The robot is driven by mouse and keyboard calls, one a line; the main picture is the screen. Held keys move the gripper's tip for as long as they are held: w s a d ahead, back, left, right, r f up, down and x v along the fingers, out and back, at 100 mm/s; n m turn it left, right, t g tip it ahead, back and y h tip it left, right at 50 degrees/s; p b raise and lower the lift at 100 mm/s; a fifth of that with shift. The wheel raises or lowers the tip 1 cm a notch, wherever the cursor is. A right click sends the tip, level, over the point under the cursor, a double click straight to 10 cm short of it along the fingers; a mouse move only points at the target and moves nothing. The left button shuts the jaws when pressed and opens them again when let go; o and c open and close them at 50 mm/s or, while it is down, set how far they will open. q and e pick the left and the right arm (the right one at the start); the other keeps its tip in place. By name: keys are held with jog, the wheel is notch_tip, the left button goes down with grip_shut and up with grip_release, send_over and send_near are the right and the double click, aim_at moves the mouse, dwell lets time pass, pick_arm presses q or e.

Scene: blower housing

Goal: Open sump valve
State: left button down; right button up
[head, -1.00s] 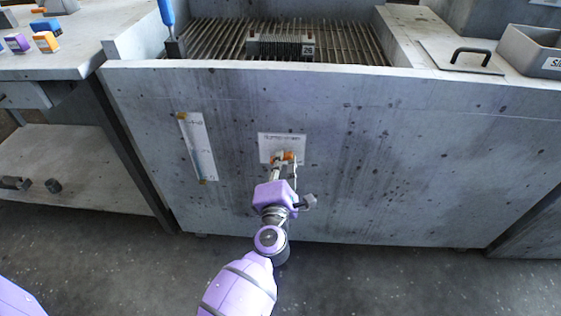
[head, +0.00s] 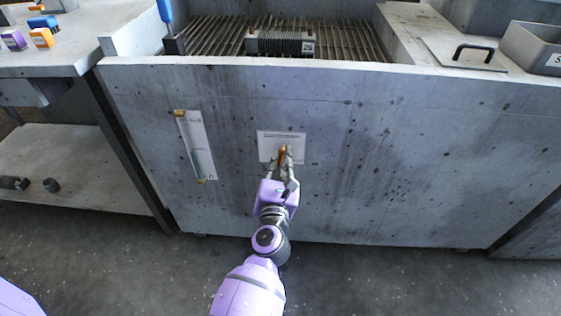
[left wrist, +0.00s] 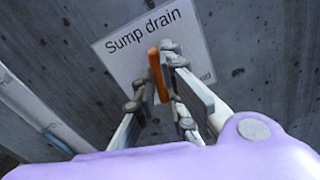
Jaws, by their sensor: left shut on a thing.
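The sump valve's orange handle (head: 283,153) is on the front wall of the grey tank, before a white label plate (head: 298,140). In the left wrist view the plate reads "Sump drain" (left wrist: 128,42), and the handle (left wrist: 158,74) shows as an orange bar between the fingers. In the head view the handle points nearly upright. My left gripper (head: 285,170) reaches up from below and is shut on the handle. The fingers hide the handle's lower part and the valve body. My right gripper is not in view.
A white gauge strip (head: 196,146) with yellowish ends is on the wall left of the valve. The tank (head: 400,150) has a grating (head: 350,40) on top. A bench (head: 50,58) stands at left. The wall right of the valve is clear.

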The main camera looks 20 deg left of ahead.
pick_arm(q)
jog(key=shift+n, duration=1.2)
jog(key=c, duration=1.8)
grip_release()
jog(key=shift+s, duration=0.1)
jog(key=v, duration=1.2)
